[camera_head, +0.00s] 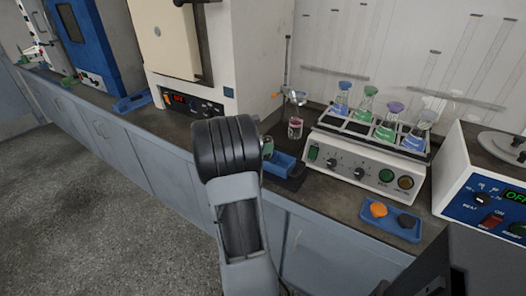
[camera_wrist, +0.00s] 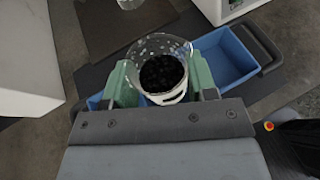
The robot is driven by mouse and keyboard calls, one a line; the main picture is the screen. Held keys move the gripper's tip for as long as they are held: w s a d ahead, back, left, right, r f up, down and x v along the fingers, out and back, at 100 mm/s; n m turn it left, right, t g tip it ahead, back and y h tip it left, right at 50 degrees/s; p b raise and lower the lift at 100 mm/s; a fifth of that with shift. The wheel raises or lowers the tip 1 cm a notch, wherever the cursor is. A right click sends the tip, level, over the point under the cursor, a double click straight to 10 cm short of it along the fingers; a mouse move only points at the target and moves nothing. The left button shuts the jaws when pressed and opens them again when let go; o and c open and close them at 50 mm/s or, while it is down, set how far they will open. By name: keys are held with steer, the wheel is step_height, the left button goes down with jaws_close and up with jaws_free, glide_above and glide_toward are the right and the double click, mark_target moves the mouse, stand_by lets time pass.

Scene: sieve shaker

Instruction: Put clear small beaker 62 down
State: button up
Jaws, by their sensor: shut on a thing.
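The clear small beaker (camera_wrist: 165,75) shows in the wrist view, with dark granules inside it. My gripper (camera_wrist: 162,84) is shut on it, with a green finger pad on each side. The beaker is seen from above, over a blue tray (camera_wrist: 229,50); I cannot tell whether it touches the tray. In the head view my gripper (camera_head: 267,148) is mostly hidden behind my arm, beside the blue tray (camera_head: 287,168) on the counter. The held beaker cannot be made out there.
A stand with a glass vessel (camera_head: 295,128) is behind the tray. A shaker with several stoppered flasks (camera_head: 365,160) stands to the right. A small blue tray with an orange item (camera_head: 390,222) lies in front of it.

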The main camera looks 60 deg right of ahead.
steer(key=shift+f, duration=1.3)
steer(key=shift+f+b, duration=0.3)
steer(key=shift+b, duration=0.05)
steer(key=o, duration=1)
steer(key=shift+a, duration=0.1)
steer(key=shift+r+p, duration=0.3)
steer(key=shift+o, duration=0.2)
steer(key=v, duration=1.2)
steer(key=shift+p, duration=0.4)
steer(key=s+a+m+t+y, duration=0.1)
steer(key=a+m+y, duration=0.3)
steer(key=a, duration=0.7)
steer(key=s+a+f+m+t+y, duration=0.1)
steer(key=a+m+t+y, duration=0.3)
steer(key=a, duration=0.7)
steer(key=s+a+m+t+y, duration=0.3)
steer(key=a+m+y, duration=0.1)
steer(key=a, duration=0.7)
steer(key=shift+a+f+m+y, duration=0.2)
steer(key=shift+f+m+y, duration=0.1)
steer(key=shift+m, duration=0.5)
steer(key=shift+s, duration=0.1)
